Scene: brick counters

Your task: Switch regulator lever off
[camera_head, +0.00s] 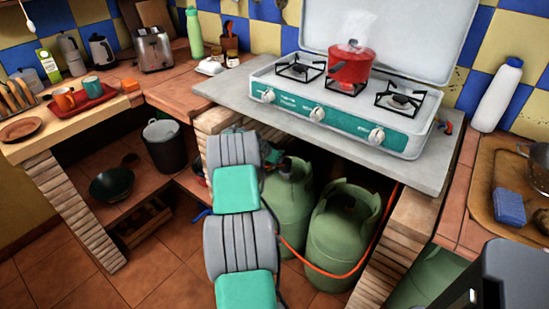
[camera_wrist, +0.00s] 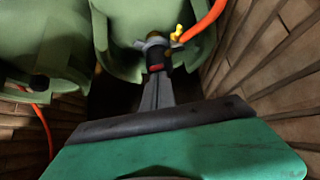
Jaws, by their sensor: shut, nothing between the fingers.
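The regulator (camera_wrist: 155,40) sits on a green gas bottle (camera_wrist: 120,40) in the wrist view, with a small yellow lever (camera_wrist: 177,34) on its right side. An orange hose (camera_wrist: 205,20) runs from it to the upper right. My gripper (camera_wrist: 156,70) is shut and empty, its tips just below the regulator and lever in the picture; whether they touch is unclear. In the head view my gripper (camera_head: 283,165) is at the top of the left gas bottle (camera_head: 290,205), partly hidden by my arm. The regulator and lever cannot be made out there.
A second gas bottle (camera_head: 340,235) stands close on the right, with an orange hose (camera_head: 325,273) looping in front. Brick pillars flank the space and a grey slab (camera_head: 225,90) covers it. A stove (camera_head: 345,115) with a red pot (camera_head: 351,68) stands above.

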